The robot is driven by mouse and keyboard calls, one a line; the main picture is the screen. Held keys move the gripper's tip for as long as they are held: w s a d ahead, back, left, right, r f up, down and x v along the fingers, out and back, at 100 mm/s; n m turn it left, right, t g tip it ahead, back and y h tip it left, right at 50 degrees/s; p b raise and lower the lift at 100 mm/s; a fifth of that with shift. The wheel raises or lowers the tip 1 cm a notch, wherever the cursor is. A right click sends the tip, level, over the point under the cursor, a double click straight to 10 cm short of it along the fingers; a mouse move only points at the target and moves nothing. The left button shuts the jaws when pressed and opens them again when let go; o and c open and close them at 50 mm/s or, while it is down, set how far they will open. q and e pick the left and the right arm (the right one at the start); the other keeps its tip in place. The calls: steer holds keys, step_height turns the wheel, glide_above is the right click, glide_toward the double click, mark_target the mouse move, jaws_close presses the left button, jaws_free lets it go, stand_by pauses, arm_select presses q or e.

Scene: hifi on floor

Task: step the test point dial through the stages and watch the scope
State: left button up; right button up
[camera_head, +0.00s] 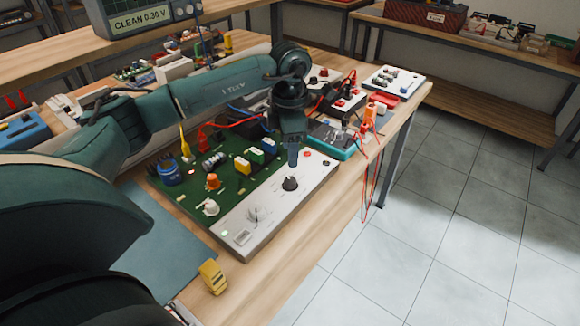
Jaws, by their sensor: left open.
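The test point dial is a black knob (290,184) on the pale front panel (262,212) of a green circuit board unit (228,178) on the bench. My left gripper (292,160) points down just above and behind the dial, apart from it as far as I can see. It is open, with nothing seen between its fingers, though the finger gap is hard to make out. The scope (140,18) stands at the upper left, and its screen reads "CLEAN 0.30 V". My right gripper is not in view.
Tall parts crowd the board behind the panel, including a blue capacitor (170,174). Red leads (368,165) hang over the bench's right edge. A yellow block (213,276) sits near the front edge. Tiled floor (440,220) lies open at the right.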

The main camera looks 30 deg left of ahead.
arm_select(q)
steer(key=shift+r, duration=2.2)
steer(key=shift+s+f, duration=0.1)
